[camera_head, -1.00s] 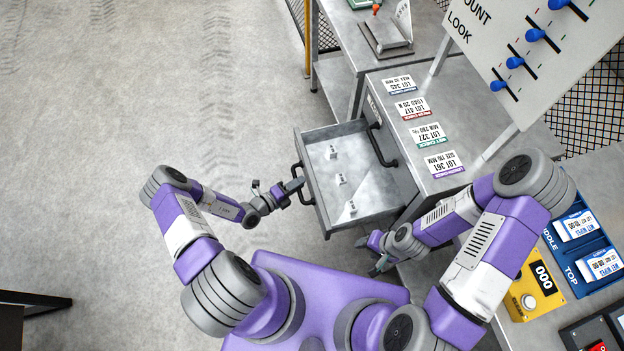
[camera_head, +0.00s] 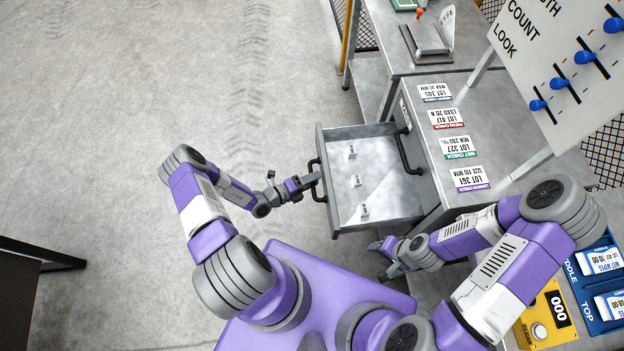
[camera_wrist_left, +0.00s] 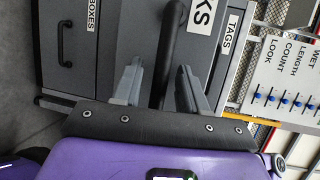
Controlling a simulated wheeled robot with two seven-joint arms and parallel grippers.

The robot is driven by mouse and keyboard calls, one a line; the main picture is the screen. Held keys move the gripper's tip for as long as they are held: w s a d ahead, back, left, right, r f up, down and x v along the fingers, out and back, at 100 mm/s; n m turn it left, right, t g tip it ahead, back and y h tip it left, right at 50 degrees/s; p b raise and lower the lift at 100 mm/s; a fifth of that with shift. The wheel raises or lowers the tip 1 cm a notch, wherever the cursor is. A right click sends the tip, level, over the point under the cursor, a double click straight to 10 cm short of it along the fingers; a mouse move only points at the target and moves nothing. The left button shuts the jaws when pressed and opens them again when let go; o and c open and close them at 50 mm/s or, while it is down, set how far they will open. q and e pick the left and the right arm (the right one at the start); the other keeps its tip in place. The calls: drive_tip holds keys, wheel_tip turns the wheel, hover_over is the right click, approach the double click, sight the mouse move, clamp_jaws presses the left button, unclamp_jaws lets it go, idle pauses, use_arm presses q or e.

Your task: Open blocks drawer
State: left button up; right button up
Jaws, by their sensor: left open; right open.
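The blocks drawer (camera_head: 372,207) is pulled out of the grey cabinet in the head view. Several small pale pieces lie on its floor. Its dark bar handle (camera_head: 317,180) faces left, and the handle (camera_wrist_left: 172,45) also shows in the left wrist view, beside a partly hidden label ending in "KS". My left gripper (camera_head: 312,180) is open at this handle. In the wrist view the bar stands between its two spread fingers (camera_wrist_left: 160,88); contact cannot be told. My right gripper (camera_head: 384,258) is open and empty, near the drawer's near side.
Another dark handle (camera_head: 407,153) is on the cabinet front behind the open drawer. The cabinet top (camera_head: 475,125) bears lot cards. A board with blue sliders (camera_head: 570,75) stands at the right. A blue tray (camera_head: 603,285) and yellow counter box (camera_head: 548,318) are lower right. The floor at left is clear.

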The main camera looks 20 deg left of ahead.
use_arm(q)
drive_tip(key=v, duration=0.7)
drive_tip(key=shift+s+a+p, duration=0.2)
drive_tip(key=shift+s+p, duration=0.05)
drive_tip(key=shift+p, duration=0.15)
drive_tip(key=shift+s, duration=0.1)
